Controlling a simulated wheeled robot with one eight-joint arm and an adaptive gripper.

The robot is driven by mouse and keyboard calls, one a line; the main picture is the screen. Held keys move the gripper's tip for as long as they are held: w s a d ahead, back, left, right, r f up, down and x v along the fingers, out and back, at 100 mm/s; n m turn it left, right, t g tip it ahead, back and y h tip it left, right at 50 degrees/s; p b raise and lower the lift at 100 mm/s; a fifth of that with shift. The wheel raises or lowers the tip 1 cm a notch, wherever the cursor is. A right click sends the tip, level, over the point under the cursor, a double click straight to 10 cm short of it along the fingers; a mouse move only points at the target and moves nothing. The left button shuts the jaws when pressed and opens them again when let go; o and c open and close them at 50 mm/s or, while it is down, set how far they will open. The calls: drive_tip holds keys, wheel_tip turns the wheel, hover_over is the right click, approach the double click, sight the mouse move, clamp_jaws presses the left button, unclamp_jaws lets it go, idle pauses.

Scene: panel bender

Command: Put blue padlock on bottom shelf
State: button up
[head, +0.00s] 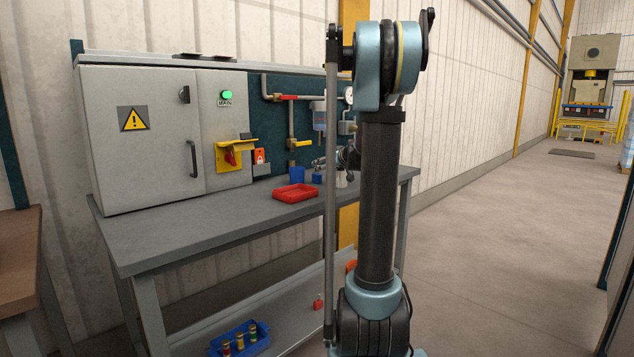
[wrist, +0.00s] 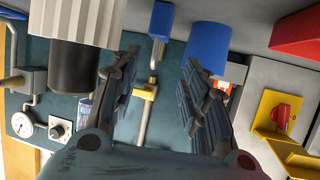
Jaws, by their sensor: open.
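The blue padlock (head: 317,178) stands on the bench top near its right end, beside a blue cup (head: 297,174). In the wrist view, which is upside down, the padlock body (wrist: 161,20) shows with its metal shackle pointing up off the bench. My gripper (head: 322,163) is at the bench, close to the padlock; my arm hides part of this area. In the wrist view my gripper (wrist: 162,62) is open and empty, with the padlock ahead between its fingers. The bottom shelf (head: 290,322) lies under the bench, partly hidden by my arm.
A red tray (head: 296,193) sits left of the padlock. In the wrist view the blue cup (wrist: 208,45) and a pale, black-topped container (wrist: 78,65) flank the padlock. On the bottom shelf are a red padlock (head: 318,301) and a blue bin (head: 228,343) with several bottles.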

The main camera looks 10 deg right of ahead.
sight(317, 174)
drive_tip(key=shift+x, duration=1.15)
drive_tip(key=shift+r+x, duration=0.15)
drive_tip(key=shift+x, duration=1.15)
drive_tip(key=shift+r+x, duration=0.1)
drive_tip(key=shift+x, duration=1.2)
drive_tip(key=shift+w+d, duration=0.2)
drive_tip(key=shift+c, duration=0.5)
clamp_jaws()
